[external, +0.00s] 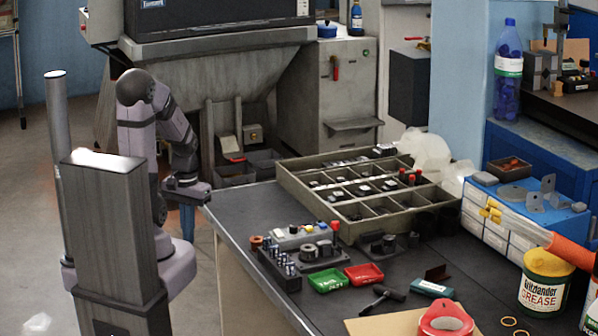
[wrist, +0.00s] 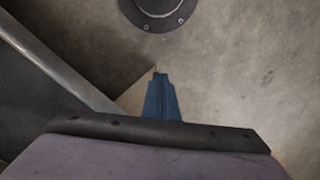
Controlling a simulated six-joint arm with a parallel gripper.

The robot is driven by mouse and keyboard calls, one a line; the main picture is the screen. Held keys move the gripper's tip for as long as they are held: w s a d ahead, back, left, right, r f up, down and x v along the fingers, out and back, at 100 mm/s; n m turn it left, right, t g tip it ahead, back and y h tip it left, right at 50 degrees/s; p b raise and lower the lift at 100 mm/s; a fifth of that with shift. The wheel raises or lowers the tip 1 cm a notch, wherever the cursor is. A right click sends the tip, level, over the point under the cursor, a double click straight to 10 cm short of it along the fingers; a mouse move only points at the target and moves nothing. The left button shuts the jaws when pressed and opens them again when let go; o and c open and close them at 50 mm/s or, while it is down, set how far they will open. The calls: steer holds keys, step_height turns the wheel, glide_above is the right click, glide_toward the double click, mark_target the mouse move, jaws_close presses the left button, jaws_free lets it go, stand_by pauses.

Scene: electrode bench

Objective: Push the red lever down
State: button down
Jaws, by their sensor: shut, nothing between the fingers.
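A small upright red lever (external: 334,230) stands at the right end of a light control box (external: 292,237) with coloured buttons, on the near left part of the bench. My gripper (external: 187,222) hangs with its blue fingers pointing down, off the bench's left edge and well left of the lever, touching nothing I can see. In the wrist view my gripper (wrist: 160,76) shows its blue fingers shut together and empty over the floor. The lever and box are not in the wrist view.
The dark bench top (external: 240,205) has its left corner close to my gripper. A block of upright metal parts (external: 280,270), a green tray (external: 327,280) and a red tray (external: 364,274) lie near the box. A compartment tray (external: 290,180) stands behind. A grey cabinet carries another red handle (external: 335,67).

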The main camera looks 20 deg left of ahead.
mark_target(333, 222)
step_height(333, 222, up, 38)
steer(key=d+n+p, duration=0.1)
steer(key=p, duration=3.5)
steer(key=w+d+f+n+g+h+b, duration=0.3)
steer(key=d+f+n+h+b, duration=0.3)
steer(key=d+f+n+b, duration=0.4)
steer(key=w+d+f+n+g+h+b, duration=0.4)
steer(key=d+f+n+b, duration=0.7)
steer(key=d+n+b, duration=0.5)
steer(key=shift+d+f+n+g+h+b, duration=0.2)
steer(key=shift+n+g+h+b, duration=0.75)
steer(key=shift+b, duration=1.75)
steer(key=x, duration=1.4)
steer(key=shift+f, duration=0.1)
steer(key=shift+t+p, duration=0.25)
steer(key=shift+p, duration=0.05)
